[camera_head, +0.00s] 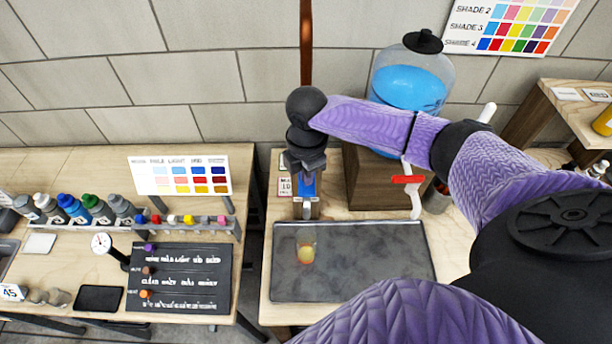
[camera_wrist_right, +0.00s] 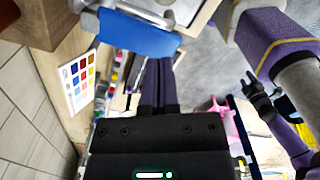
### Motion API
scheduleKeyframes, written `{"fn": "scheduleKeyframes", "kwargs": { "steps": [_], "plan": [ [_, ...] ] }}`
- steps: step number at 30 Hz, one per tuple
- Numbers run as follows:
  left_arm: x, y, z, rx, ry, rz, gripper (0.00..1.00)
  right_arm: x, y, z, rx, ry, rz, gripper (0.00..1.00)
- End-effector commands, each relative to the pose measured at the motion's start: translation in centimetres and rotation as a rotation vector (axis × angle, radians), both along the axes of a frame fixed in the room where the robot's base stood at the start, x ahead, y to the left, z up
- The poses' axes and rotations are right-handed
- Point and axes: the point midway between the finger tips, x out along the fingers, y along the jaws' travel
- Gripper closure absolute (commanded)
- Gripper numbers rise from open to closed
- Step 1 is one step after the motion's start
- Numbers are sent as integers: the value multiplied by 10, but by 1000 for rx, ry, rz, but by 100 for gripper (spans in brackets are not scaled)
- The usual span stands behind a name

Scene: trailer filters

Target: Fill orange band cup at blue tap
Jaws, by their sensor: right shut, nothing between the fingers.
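A small clear cup (camera_head: 305,255) with an orange-yellow look stands on the dark grey tray (camera_head: 400,275), just in front of and below the blue tap in the picture. I cannot tell how full it is. The blue tap (camera_head: 308,187) stands behind the tray's back left edge. My right gripper (camera_head: 306,168) is at the tap's top and partly hides it. In the right wrist view its fingers (camera_wrist_right: 158,85) are shut and empty, and their tips are close to the blue lever (camera_wrist_right: 140,32). Contact is unclear. My left gripper is not in view.
A red-handled tap (camera_head: 407,180) stands right of the blue one, below a tank of blue liquid (camera_head: 408,87). The left table holds paint bottles (camera_head: 75,208), a colour chart (camera_head: 180,175) and a black board (camera_head: 180,278). The tray is mostly bare.

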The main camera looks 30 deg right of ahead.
Motion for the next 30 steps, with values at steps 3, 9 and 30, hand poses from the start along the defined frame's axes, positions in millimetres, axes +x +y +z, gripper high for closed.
{"fn": "scheduleKeyframes", "kwargs": {
  "steps": [3,9,30],
  "plan": [
    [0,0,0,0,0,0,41,0,0,0,0,0,0,100],
    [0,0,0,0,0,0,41,0,0,0,0,0,0,100],
    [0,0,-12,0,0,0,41,0,0,-21,0,0,0,100]
  ]
}}
